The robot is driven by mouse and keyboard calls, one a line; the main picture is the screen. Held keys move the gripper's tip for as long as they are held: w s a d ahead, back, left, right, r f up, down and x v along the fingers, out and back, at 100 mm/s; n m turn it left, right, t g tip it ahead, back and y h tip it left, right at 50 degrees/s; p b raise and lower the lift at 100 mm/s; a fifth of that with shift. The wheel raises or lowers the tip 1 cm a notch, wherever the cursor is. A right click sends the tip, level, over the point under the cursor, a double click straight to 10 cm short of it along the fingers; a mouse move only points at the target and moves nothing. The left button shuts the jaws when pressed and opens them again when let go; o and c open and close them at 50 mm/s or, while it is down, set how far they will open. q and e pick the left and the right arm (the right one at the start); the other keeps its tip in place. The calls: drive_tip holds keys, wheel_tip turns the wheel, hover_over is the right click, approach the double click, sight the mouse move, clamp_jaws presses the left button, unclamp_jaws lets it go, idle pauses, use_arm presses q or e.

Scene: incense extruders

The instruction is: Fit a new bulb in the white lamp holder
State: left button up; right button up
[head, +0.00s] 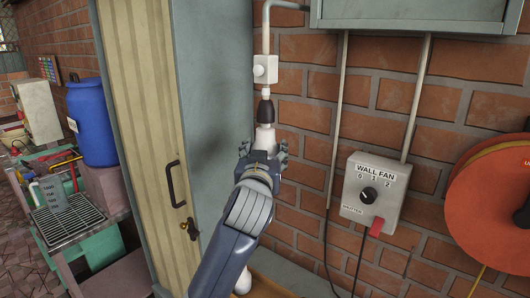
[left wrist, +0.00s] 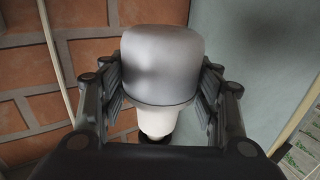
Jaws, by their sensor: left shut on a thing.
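A white box-shaped lamp holder (head: 265,69) hangs from a pipe on the brick wall, with a black socket (head: 265,110) below it. My left gripper (head: 263,148) is beneath the socket, shut on a white bulb (head: 265,134). In the left wrist view the bulb's broad grey-white end (left wrist: 162,62) faces the camera between the fingers. Its narrower white part points toward the black socket (left wrist: 155,138). The bulb's top appears at the socket's mouth; I cannot tell how far it is seated. My right gripper is not in view.
A tall cabinet (head: 137,120) stands close on the left. A wall fan switch box (head: 373,193) and a red-orange reel (head: 497,205) are on the right. A blue barrel (head: 91,122) stands far left. A white rounded thing (head: 242,284) shows below my arm.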

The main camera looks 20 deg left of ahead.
use_arm(q)
drive_tip(key=shift+d+n+y, duration=0.1)
drive_tip(key=shift+n+y, duration=0.3)
drive_tip(key=shift+y, duration=0.2)
drive_tip(key=o, duration=1.2)
